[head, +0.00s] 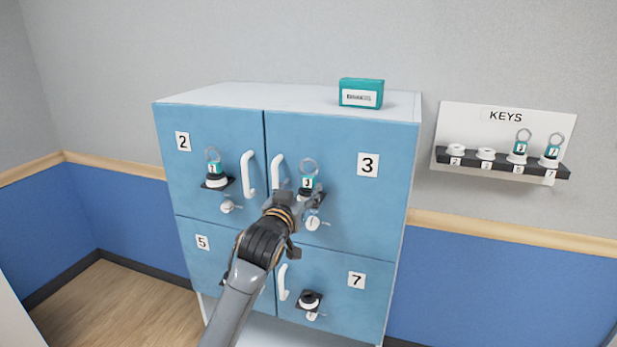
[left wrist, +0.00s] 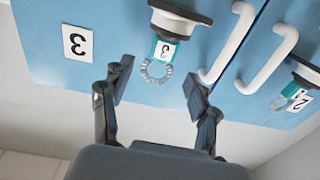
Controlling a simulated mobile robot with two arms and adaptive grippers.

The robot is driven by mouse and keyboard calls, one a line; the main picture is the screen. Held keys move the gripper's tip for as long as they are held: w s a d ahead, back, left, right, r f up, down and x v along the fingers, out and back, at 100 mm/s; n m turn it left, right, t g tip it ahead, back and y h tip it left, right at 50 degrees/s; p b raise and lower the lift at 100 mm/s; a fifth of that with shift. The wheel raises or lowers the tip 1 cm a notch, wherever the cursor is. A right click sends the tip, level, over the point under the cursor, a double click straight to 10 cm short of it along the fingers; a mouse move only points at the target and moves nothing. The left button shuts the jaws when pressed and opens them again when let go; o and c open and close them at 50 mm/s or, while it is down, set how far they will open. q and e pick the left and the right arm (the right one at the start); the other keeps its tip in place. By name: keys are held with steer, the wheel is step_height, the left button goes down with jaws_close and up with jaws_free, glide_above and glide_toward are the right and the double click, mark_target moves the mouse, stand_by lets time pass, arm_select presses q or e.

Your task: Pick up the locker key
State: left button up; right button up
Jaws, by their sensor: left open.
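A locker key with a teal tag marked 3 and a grey ring (head: 309,166) stands in a holder on the door of locker 3. In the left wrist view, which is upside down, the same key (left wrist: 163,51) hangs from its holder with its ring towards my gripper. My left gripper (head: 305,200) is in front of this door, just below the key, and hides part of the holder. In the left wrist view its fingers (left wrist: 158,88) are spread, one on each side of the ring's line, and nothing is between them. My right gripper is not in view.
A second tagged key (head: 213,162) stands on locker 2. White door handles (head: 248,174) lie near both keys. A key rack (head: 505,160) on the right wall holds two keys. A teal box (head: 361,93) sits on the cabinet top (head: 250,95).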

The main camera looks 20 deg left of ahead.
mark_target(308, 180)
arm_select(q)
steer(key=shift+w, duration=0.75)
steer(key=w+p, duration=0.2)
steer(key=w, duration=0.1)
steer(key=shift+w+a+f, duration=0.1)
steer(key=shift+w, duration=0.25)
steer(key=shift+w+f+p, duration=0.15)
steer(key=shift+w+p, duration=0.2)
steer(key=shift+w, duration=0.3)
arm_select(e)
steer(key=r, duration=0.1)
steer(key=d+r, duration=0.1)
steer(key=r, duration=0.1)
arm_select(q)
steer(key=c, duration=1.1)
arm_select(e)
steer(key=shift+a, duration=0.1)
